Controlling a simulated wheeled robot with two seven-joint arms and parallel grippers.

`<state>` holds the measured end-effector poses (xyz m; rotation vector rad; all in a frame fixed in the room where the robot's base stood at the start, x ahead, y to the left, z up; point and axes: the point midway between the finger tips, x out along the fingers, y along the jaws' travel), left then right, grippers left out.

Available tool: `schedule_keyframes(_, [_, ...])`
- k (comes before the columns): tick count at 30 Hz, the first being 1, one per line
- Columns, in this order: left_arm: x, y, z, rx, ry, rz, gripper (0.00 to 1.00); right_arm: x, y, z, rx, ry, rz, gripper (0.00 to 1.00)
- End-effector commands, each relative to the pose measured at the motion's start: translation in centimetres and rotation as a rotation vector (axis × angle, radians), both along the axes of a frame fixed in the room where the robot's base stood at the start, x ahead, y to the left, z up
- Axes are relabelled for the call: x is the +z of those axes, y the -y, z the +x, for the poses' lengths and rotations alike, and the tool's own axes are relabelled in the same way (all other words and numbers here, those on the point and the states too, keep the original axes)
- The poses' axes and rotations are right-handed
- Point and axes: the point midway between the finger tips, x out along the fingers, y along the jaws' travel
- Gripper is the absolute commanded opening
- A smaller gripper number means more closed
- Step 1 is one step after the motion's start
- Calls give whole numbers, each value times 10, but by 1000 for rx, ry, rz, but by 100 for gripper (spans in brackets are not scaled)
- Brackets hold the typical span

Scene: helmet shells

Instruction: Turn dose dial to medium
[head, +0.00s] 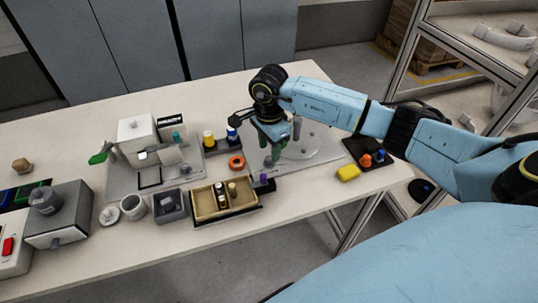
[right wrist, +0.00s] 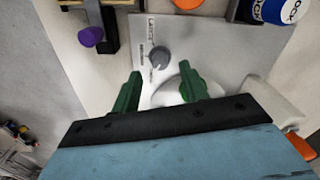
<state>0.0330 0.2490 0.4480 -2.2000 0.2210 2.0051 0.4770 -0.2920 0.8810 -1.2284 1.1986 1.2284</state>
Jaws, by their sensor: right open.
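The dose dial (right wrist: 158,58) is a round grey knob on a light grey panel (right wrist: 180,35) in the right wrist view. Dark lettering stands beside it, too small to read surely, so I cannot tell its setting. My right gripper (right wrist: 157,90) has two green fingers spread apart with nothing between them. The dial lies just beyond the fingertips and looks untouched. In the head view my right gripper (head: 275,150) hangs over the grey plate (head: 318,150) and hides the dial. My left gripper is not in view.
An orange ring (head: 236,161), a purple-topped piece (head: 264,179) and blue and yellow bottles stand close to the right gripper. A wooden tray (head: 212,212) is at the front. Bare table shows along the front edge.

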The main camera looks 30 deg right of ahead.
Motion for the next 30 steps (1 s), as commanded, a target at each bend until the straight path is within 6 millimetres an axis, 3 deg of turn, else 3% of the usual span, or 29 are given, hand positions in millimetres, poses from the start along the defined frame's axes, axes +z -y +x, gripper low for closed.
schedule_keyframes(3, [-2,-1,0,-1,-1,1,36,-19,0,-1,-1,-2,1,44])
schedule_keyframes(7, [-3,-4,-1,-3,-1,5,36,-31,-1,0,0,0,1,44])
schedule_keyframes(18, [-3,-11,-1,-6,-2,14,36,-35,0,0,0,1,1,44])
schedule_keyframes(28, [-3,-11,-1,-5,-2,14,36,-35,0,0,0,1,1,1])
schedule_keyframes(30, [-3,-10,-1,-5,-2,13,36,-35,0,0,0,1,1,0])
